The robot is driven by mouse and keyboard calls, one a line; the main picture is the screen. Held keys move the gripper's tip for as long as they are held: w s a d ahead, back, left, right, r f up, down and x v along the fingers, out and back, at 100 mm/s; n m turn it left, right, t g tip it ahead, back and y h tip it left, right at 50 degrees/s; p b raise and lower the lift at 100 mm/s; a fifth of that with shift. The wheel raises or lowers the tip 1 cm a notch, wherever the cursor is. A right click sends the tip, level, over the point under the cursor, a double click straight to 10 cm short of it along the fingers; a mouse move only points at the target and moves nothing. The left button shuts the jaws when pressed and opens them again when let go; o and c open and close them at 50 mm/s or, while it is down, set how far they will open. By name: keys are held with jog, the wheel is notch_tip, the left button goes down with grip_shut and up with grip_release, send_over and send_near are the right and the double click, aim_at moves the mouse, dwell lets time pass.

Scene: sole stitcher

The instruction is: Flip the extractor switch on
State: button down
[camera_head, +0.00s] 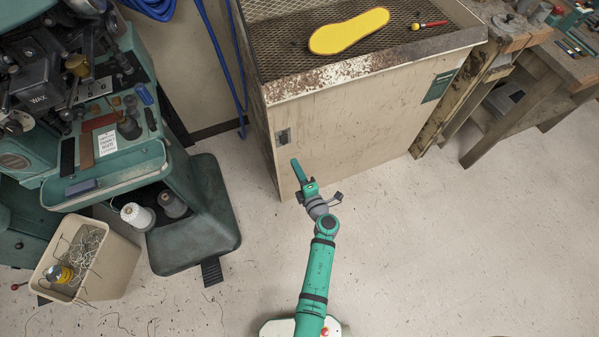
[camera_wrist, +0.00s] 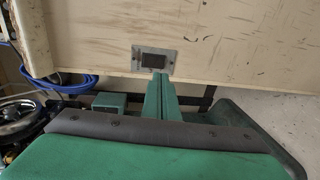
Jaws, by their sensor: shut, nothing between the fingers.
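The extractor switch (camera_head: 284,137) is a dark rocker in a small grey metal plate on the cream cabinet front (camera_head: 350,125), near its left edge. It shows closer in the wrist view (camera_wrist: 153,58), at the upper middle. My green gripper (camera_head: 295,163) is shut and empty, its tips pointing up toward the plate from just below it. In the wrist view the closed fingers (camera_wrist: 160,75) overlap the plate's lower right edge. I cannot tell whether they touch it. The rocker's on or off position is too small to tell.
A yellow sole (camera_head: 349,31) and a red-handled tool (camera_head: 428,25) lie on the cabinet's mesh top. A green stitching machine (camera_head: 195,230) and a cream bin (camera_head: 115,265) stand at left. Blue hoses (camera_head: 215,45) hang beside the cabinet. Floor at right is clear.

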jog(key=x, duration=0.8)
jog(key=shift+w, duration=0.25)
jog(key=shift+w+a+f, duration=0.1)
jog(key=shift+w, duration=0.1)
send_near(285, 143)
jog(key=s+d+f, duration=0.2)
jog(key=s, duration=0.4)
jog(key=shift+s+f, duration=0.3)
jog(key=shift+f, duration=0.1)
jog(key=shift+s+d, duration=0.15)
jog(key=shift+s, duration=0.05)
